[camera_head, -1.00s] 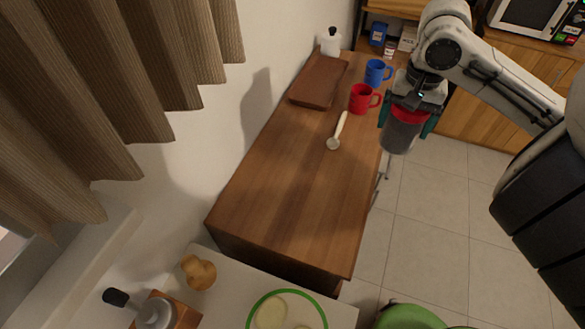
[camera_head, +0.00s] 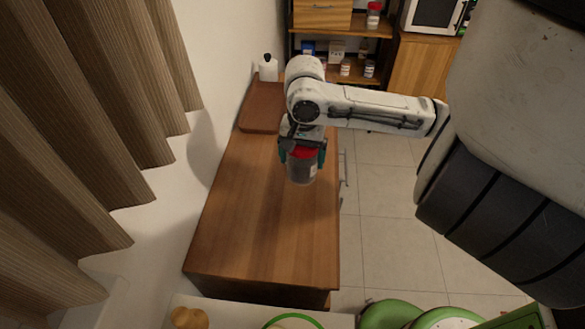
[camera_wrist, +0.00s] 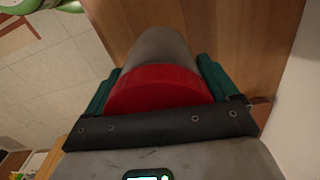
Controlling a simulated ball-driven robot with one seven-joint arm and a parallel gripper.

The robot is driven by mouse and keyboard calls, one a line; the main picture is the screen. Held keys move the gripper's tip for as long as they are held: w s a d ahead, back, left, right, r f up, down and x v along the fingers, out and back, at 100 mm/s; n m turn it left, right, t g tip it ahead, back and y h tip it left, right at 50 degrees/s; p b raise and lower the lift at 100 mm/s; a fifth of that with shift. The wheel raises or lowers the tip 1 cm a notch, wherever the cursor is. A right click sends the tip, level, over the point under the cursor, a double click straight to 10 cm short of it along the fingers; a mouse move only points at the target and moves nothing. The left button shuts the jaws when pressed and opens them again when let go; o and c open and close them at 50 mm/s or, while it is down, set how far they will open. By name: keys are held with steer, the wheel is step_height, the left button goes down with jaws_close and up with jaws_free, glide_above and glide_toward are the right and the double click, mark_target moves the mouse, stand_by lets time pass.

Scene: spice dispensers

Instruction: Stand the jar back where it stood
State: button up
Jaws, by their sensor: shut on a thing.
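The jar (camera_head: 302,171) has a grey translucent body and a red lid. My gripper (camera_head: 303,154) is shut on it around the lid, with one teal finger on each side. In the head view the jar hangs over the wooden counter (camera_head: 265,230), lid up and slightly tilted. I cannot tell how far its base is above the counter. In the wrist view the red lid (camera_wrist: 158,90) sits between the fingers and the grey body stretches away over brown wood.
A wooden tray (camera_head: 262,107) and a white bottle (camera_head: 268,68) are at the counter's far end. Shelves with small jars (camera_head: 345,67) stand behind. The counter's near half is clear. Green round seats (camera_head: 390,312) are at the bottom right.

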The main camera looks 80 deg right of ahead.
mark_target(293, 171)
steer(key=shift+w+f, duration=0.9)
steer(key=shift+f, duration=0.15)
steer(key=shift+w+f, duration=0.2)
steer(key=shift+f, duration=1.6)
steer(key=shift+f, duration=0.15)
steer(key=o, duration=1.8)
steer(key=shift+c, duration=0.2)
step_height(293, 171, up, 12)
steer(key=shift+a+r, duration=0.1)
steer(key=shift+r, duration=0.05)
